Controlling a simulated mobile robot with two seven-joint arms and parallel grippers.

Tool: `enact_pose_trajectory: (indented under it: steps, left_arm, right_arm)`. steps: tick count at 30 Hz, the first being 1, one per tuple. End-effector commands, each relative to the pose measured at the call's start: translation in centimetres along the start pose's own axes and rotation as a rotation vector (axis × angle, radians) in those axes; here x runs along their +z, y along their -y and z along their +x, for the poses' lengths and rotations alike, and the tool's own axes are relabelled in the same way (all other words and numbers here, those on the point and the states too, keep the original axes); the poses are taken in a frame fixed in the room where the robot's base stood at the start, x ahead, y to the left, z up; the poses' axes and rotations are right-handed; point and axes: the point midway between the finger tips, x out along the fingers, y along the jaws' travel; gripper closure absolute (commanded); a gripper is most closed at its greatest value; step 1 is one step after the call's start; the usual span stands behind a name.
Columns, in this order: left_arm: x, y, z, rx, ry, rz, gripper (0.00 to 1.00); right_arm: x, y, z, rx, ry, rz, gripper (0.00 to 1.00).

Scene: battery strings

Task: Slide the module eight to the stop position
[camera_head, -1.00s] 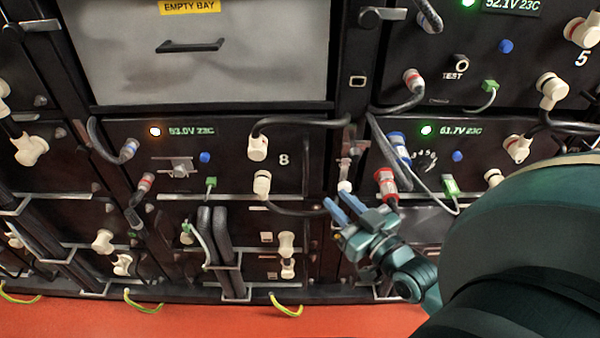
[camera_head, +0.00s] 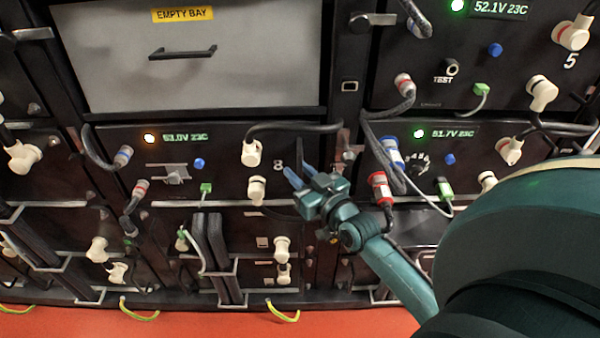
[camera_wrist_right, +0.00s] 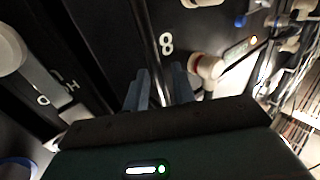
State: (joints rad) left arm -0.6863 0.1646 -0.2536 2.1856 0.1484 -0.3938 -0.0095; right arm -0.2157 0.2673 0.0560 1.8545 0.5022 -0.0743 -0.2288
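Module eight (camera_head: 222,152) is a black unit below the empty bay, with an orange light, a small green display and a white "8" (camera_head: 278,166). The "8" also shows in the right wrist view (camera_wrist_right: 166,43). My right gripper (camera_head: 293,177) is at the module's right side, its blue fingers just right of the lower white connector (camera_head: 257,189). In the right wrist view the fingertips (camera_wrist_right: 159,80) stand apart, with a dark shiny bar (camera_wrist_right: 150,45) running between them; contact cannot be told. My left gripper is not in view. No stop mark can be made out.
The grey empty bay (camera_head: 190,85) is above. Red-and-white and blue plugs with loose cables hang on the neighbouring module (camera_head: 465,150) at right, close to my right arm. An upper cable (camera_head: 300,127) arches over the gripper. Racked modules with looped cables lie below, over red floor (camera_head: 200,325).

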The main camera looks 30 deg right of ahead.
Motion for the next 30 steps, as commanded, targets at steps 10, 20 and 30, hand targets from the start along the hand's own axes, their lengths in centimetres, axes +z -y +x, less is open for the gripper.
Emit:
enact_pose_trajectory:
  steps: [10, 20, 30]
  left_arm:
    - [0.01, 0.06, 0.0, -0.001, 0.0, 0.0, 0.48]
    - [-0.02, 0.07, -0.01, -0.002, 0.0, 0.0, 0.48]
    - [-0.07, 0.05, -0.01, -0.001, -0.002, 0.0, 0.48]
  right_arm:
    - [0.02, 0.01, -0.04, 0.0, 0.0, 0.001, 0.9]
    - [0.02, 0.01, -0.06, 0.0, 0.0, 0.0, 1.0]
    - [0.02, 0.0, -0.06, 0.0, 0.0, 0.0, 1.0]
